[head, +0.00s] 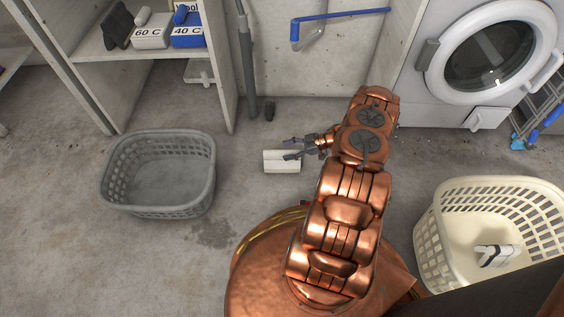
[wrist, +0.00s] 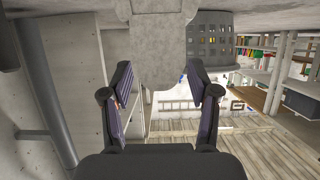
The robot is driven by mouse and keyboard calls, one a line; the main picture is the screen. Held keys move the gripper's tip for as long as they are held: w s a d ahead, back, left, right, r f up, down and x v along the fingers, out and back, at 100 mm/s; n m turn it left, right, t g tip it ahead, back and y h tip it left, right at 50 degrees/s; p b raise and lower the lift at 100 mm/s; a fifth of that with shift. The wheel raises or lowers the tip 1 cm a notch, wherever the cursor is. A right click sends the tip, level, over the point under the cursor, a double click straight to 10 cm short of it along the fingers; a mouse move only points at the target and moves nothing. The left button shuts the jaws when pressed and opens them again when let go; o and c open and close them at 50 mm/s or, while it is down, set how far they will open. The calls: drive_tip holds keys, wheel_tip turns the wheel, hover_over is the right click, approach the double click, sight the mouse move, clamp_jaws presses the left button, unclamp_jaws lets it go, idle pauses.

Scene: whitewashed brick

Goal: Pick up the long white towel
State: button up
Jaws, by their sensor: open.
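A pale, white, roughly rectangular piece (head: 275,162), apparently the folded towel, lies on the concrete floor left of my arm in the head view. My gripper (head: 287,149) is open and pointing left, just above or beside its far edge; the lower finger overlaps it in the picture. A pale slab, probably the same towel (wrist: 160,40), shows beyond the fingertips. I cannot tell whether the fingers touch it.
A grey basket (head: 160,211) stands empty at left. A cream basket (head: 432,245) at right holds a white-and-dark striped item (head: 495,255). A shelf with labelled boxes (head: 151,38) and a washing machine (head: 425,85) stand behind. The floor between is mostly clear.

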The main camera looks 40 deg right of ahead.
drive_tip(key=shift+x, duration=1.05)
drive_tip(key=shift+c, duration=0.4)
clamp_jaws()
